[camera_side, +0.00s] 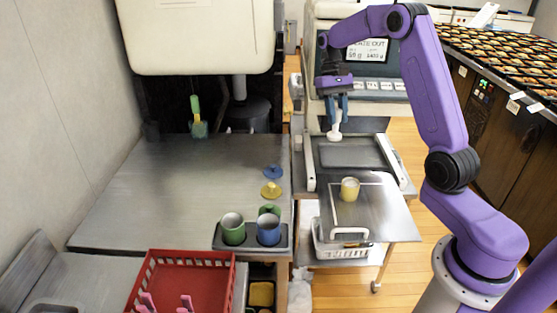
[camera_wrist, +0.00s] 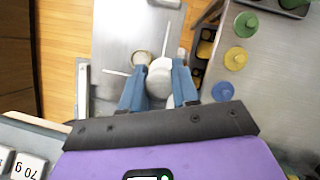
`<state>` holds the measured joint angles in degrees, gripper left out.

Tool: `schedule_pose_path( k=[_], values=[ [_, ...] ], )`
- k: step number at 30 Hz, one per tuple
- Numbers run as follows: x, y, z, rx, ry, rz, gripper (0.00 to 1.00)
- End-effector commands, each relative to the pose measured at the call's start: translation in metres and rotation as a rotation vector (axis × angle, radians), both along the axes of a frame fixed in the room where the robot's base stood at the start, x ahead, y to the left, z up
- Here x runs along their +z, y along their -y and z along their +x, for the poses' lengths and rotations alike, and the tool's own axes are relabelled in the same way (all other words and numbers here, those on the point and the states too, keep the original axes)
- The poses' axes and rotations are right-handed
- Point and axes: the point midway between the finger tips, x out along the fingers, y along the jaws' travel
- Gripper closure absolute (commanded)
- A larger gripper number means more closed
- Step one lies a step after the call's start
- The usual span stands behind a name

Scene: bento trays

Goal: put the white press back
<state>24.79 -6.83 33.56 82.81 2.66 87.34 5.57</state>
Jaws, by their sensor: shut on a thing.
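My gripper (camera_side: 337,108) is shut on the white press (camera_side: 334,132). It holds the press upright, round end down, in front of the machine at the back. In the wrist view the press (camera_wrist: 160,77) sits between the two blue fingers (camera_wrist: 158,88). From the side I cannot tell whether its lower end touches the surface below. A yellow cup (camera_side: 349,189) stands on the steel side shelf, nearer the camera than the press.
Blue (camera_side: 274,171) and yellow (camera_side: 271,190) discs lie on the steel table (camera_side: 170,190). Green (camera_side: 233,230) and blue (camera_side: 268,230) cups stand in a black holder (camera_side: 282,242). A red basket (camera_side: 215,258) is at front.

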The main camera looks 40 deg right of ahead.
Motion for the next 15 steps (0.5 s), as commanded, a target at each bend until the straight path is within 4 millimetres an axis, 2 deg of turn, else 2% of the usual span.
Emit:
schedule_pose_path(
  k=[15],
  values=[
    [0.003,-0.026,0.028,-1.074,0.002,-0.001,0.95]
  ],
)
